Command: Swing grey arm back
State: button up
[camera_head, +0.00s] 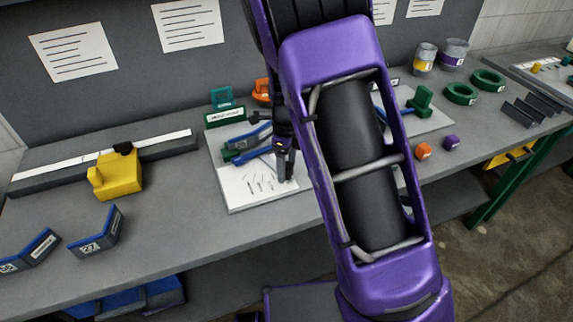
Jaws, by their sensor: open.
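My purple arm crosses the middle of the view and hides part of the bench. My gripper (286,163) is dark, points down and is open, over the right part of a pale board (240,198) with small marks on it. Blue-edged pieces (248,137) lie on the board just left of the gripper. A green fixture (222,97) stands behind them, and another green fixture (421,102) stands right of my arm. I cannot clearly pick out the grey arm. It may be behind my gripper or arm.
A dark rail (165,147) with a yellow block (117,174) lies at left. Numbered blue-edged brackets (97,232) stand in front.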

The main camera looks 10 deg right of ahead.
jog(key=shift+r, duration=0.1)
notch_tip(320, 180, up, 17)
dwell(0.4)
jog(key=shift+r, duration=0.1)
